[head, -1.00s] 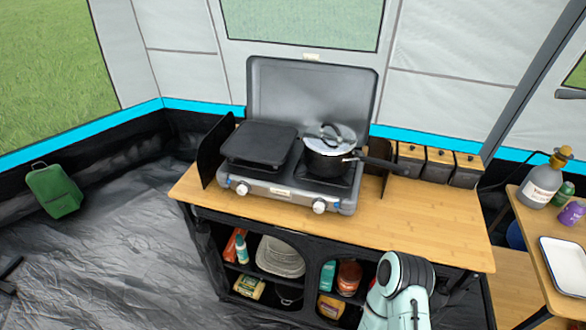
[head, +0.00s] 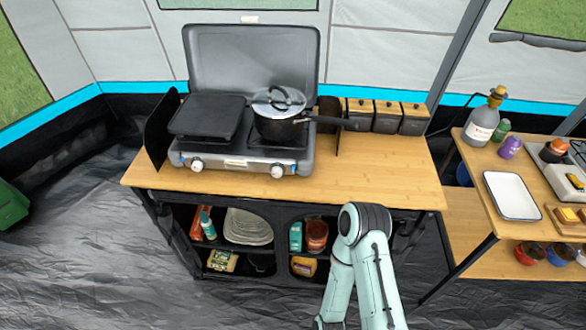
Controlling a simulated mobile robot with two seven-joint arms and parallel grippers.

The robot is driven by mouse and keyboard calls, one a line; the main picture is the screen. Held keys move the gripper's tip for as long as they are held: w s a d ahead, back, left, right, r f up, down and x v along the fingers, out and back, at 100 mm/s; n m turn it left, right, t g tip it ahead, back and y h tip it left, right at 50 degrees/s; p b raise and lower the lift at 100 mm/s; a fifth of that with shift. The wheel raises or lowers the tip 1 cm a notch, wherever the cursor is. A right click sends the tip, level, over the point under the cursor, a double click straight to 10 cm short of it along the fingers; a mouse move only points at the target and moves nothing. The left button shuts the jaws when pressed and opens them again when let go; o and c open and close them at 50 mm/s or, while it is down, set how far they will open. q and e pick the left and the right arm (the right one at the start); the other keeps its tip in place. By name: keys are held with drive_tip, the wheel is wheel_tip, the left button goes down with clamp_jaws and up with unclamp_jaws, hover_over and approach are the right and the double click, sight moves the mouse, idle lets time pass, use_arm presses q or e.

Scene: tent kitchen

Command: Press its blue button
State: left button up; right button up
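A grey two-burner camping stove (head: 240,162) with its lid raised stands on the wooden-topped kitchen stand. Its front has a left knob (head: 197,165) and a right knob (head: 277,170). A black griddle (head: 207,116) covers the left burner, and a black pot (head: 281,128) with a lid sits on the right burner. One pale green arm of mine shows at the bottom, in front of the stand. Neither gripper can be seen.
The wooden counter (head: 385,180) is clear right of the stove, in front of several dark canisters (head: 387,116). The shelves below hold plates (head: 248,226) and food. A side table (head: 478,160) at the right carries a bottle (head: 483,122), a white tray (head: 511,195) and a pale appliance (head: 560,172).

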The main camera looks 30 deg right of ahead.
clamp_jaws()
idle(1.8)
